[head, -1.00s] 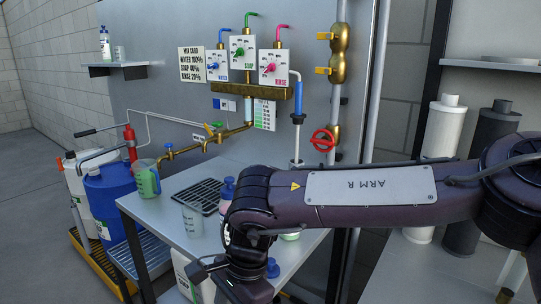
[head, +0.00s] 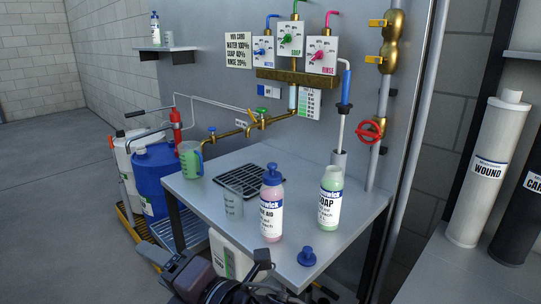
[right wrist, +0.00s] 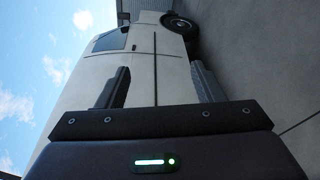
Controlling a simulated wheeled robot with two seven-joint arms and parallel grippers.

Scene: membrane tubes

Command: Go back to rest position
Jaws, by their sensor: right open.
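My right gripper (head: 292,276) shows at the bottom edge of the head view, in front of the table's front edge and lower than its top. In the right wrist view its two dark fingers (right wrist: 160,86) stand wide apart with nothing between them. Beyond them is a pale vehicle (right wrist: 150,65), seen sideways, with sky at the left. My left gripper is in neither current view.
The grey table (head: 215,172) carries a pink bottle (head: 272,210), a green soap bottle (head: 330,205), a loose blue cap (head: 307,257), a clear beaker (head: 233,204) and a green jug (head: 190,160). A white jug (head: 228,262) stands below. Tall filters (head: 488,170) stand right.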

